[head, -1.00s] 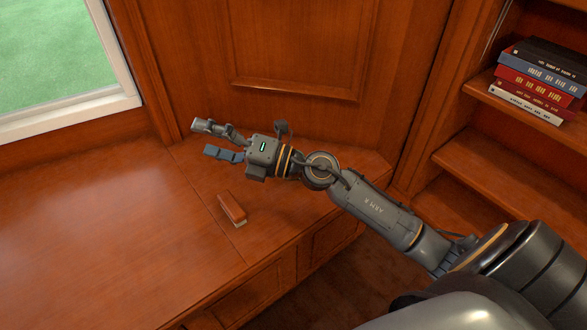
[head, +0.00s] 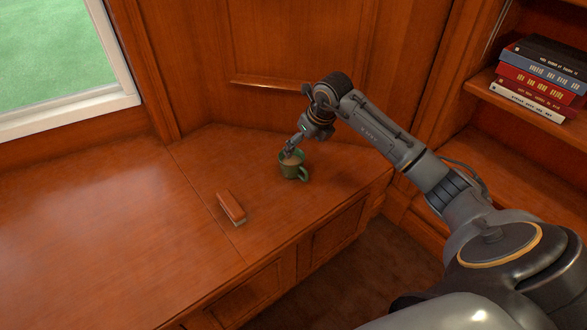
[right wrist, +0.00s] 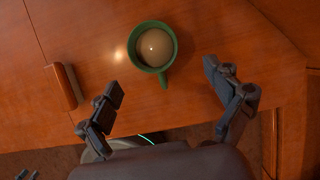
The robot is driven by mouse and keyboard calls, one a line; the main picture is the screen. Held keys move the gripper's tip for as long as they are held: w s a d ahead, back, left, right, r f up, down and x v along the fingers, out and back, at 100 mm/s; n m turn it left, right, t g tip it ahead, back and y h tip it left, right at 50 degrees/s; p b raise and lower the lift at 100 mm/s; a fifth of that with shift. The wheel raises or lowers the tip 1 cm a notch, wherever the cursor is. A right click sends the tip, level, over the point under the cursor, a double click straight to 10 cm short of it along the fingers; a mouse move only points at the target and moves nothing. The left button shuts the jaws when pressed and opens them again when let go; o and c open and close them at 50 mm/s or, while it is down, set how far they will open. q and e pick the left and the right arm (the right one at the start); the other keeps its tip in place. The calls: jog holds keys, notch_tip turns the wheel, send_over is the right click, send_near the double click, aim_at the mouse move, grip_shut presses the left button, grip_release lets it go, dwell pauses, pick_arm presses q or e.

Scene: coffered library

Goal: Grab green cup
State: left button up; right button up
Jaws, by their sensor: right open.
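A green cup (head: 291,170) holding a light brown drink stands upright on the wooden desk, towards its right end. It also shows in the right wrist view (right wrist: 134,45), with its handle pointing down in that picture. My right gripper (head: 288,149) is above the cup in the head view, with its fingers pointing down. In the right wrist view my right gripper (right wrist: 163,88) is open and empty, its fingers spread, with the cup ahead between them and apart from both.
The wooden desk top (head: 100,230) is wide and clear at the left. A reddish-brown block-like object (head: 231,207) lies left of the cup. A panelled wall stands behind, and a shelf with stacked books (head: 535,85) is at the right.

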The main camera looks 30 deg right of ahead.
aim_at(293, 158)
jog(key=x, duration=0.3)
jog(key=shift+f, duration=0.2)
jog(key=shift+w+a+f, duration=0.1)
jog(key=shift+w+f, duration=0.05)
jog(key=shift+f, duration=0.05)
jog(key=x, duration=0.1)
jog(key=b+x, duration=0.1)
jog(key=x, duration=0.3)
jog(key=shift+a+r+b, duration=0.1)
jog(key=shift+a+b, duration=0.25)
pick_arm(q)
jog(key=shift+s+a+r, duration=0.1)
jog(key=shift+s+r, duration=0.4)
jog(key=shift+r, duration=0.35)
pick_arm(e)
jog(key=c, duration=1.4)
jog(key=shift+o, duration=0.2)
jog(key=shift+r, duration=0.15)
